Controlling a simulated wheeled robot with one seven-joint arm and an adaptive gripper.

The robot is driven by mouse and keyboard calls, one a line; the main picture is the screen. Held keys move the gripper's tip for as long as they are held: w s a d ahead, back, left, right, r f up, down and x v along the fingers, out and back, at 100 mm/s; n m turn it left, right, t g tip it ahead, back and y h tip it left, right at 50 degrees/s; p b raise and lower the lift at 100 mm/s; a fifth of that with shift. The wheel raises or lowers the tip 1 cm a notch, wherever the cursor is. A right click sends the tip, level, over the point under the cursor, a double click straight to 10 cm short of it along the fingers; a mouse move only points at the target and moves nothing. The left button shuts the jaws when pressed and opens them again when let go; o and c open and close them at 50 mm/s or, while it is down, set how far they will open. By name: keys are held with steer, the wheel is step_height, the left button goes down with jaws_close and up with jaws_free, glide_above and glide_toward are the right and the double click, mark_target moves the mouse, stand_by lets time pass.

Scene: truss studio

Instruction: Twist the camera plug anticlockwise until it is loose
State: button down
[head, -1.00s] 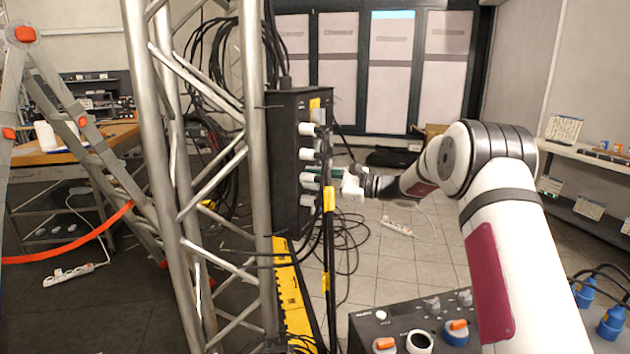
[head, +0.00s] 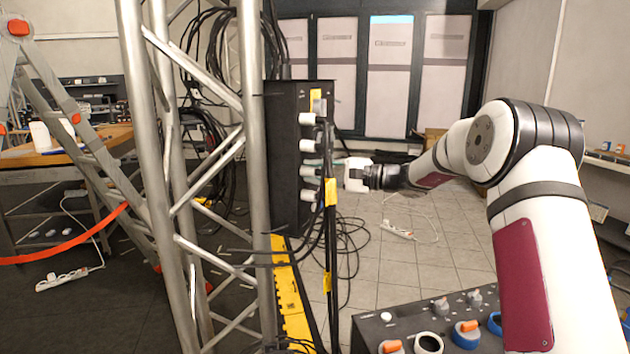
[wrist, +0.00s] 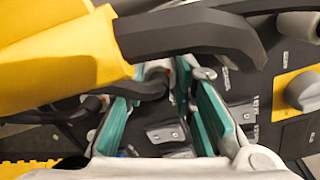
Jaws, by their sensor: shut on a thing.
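The black connector box (head: 287,160) stands beside the truss with several pale plugs on its right face. My gripper (head: 340,172) reaches it from the right, level with the lower plugs, its tips partly behind hanging cables. I cannot tell from the picture how far the plug is turned.
A large yellow cable sleeve (wrist: 62,55) crosses close in front of the fingers. A grey knob (wrist: 302,92) on a yellow plate is at the right. Black cables (head: 331,235) hang to the floor by the box. A control panel (head: 425,325) stands in front.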

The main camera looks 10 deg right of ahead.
steer(key=shift+f+n+b, duration=0.1)
steer(key=shift+n+b, duration=1.25)
steer(key=shift+n, duration=0.15)
steer(key=c, duration=1.3)
jaws_free()
steer(key=shift+c, duration=0.2)
steer(key=v, duration=1.2)
steer(key=shift+s, duration=0.1)
